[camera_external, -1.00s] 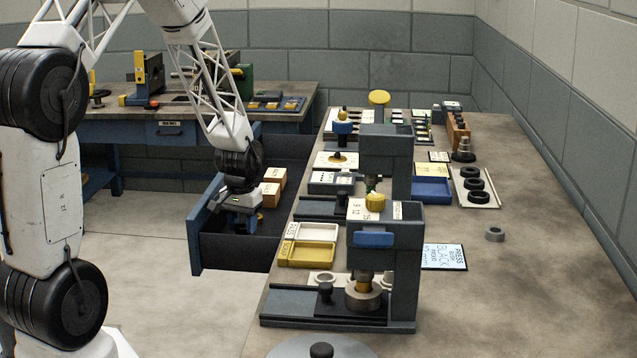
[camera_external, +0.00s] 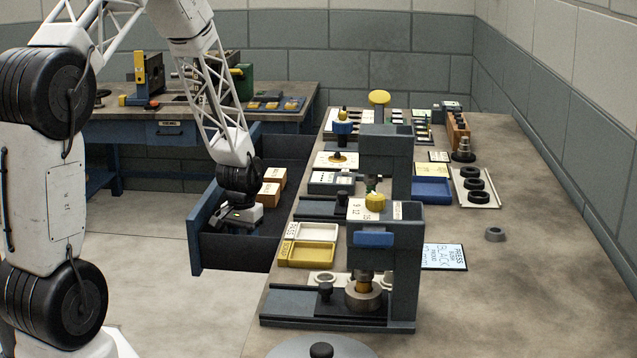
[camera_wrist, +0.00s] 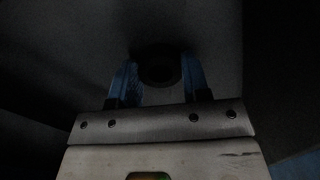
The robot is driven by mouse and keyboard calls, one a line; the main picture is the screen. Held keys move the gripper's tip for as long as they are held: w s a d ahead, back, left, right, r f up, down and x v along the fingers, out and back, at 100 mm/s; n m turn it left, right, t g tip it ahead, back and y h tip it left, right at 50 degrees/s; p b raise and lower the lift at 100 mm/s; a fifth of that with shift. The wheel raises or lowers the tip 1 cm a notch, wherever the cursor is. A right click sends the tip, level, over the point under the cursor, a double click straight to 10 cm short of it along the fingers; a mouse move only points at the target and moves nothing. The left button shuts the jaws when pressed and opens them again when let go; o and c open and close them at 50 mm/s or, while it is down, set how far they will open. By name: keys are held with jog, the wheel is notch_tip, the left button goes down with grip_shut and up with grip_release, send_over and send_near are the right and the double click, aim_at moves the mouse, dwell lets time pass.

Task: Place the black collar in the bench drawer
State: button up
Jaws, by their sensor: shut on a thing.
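The bench drawer (camera_external: 236,254) is pulled out on the left of the bench, with blue walls and a dark inside. My gripper (camera_external: 238,232) is down inside it; the near wall hides its fingertips in the external view. In the wrist view, my gripper's blue fingers (camera_wrist: 160,64) are shut on the black collar (camera_wrist: 158,74), a dark ring with a round hole, over a dim grey surface. Whether the collar touches the drawer floor I cannot tell. The collar is hidden in the external view.
Cardboard boxes (camera_external: 270,188) stand in the drawer's far part, close to my gripper.

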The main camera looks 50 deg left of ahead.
jog(key=shift+f, duration=0.1)
jog(key=o, duration=1)
jog(key=shift+c, duration=0.2)
notch_tip(320, 180, up, 12)
dwell(0.8)
